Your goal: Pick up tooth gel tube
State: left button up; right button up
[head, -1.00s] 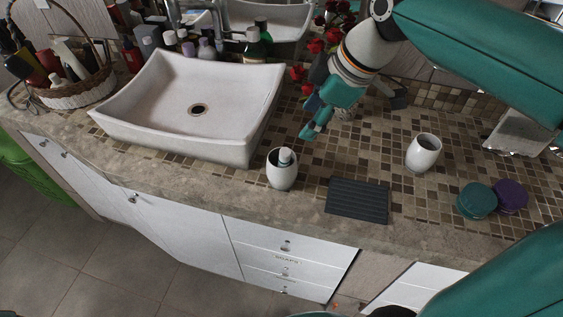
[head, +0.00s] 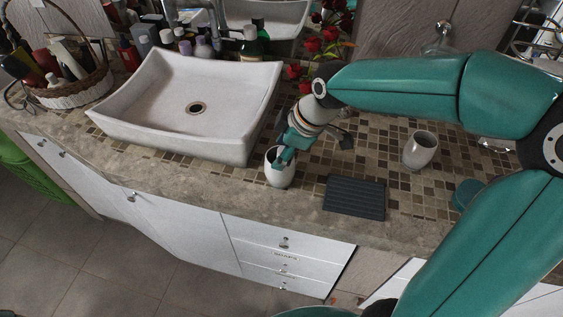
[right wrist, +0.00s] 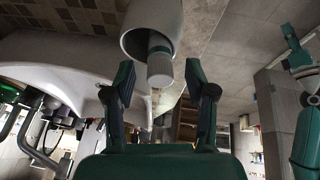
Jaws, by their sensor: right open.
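The tooth gel tube stands in a white cup (head: 281,177) at the counter's front edge, right of the basin. In the right wrist view its pale cap (right wrist: 160,68) sticks out of the cup's mouth (right wrist: 152,22). My right gripper (head: 283,158) is at the cup's mouth and hides most of the tube in the head view. Its two fingers (right wrist: 161,88) are open, one on each side of the cap, with gaps visible. My left gripper (right wrist: 290,37) seems to show small at the right of the right wrist view; its opening is unclear.
The white basin (head: 145,115) stands left of the cup. A dark ridged mat (head: 355,198), another white cup (head: 420,150) and a teal round container (head: 466,194) lie to the right. Bottles and red flowers (head: 312,45) are behind. The counter's front edge is close to the cup.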

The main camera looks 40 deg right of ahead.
jog(key=shift+w+f, duration=0.1)
jog(key=shift+f, duration=0.1)
jog(key=c, duration=1)
grip_shut()
jog(key=shift+r, duration=0.15)
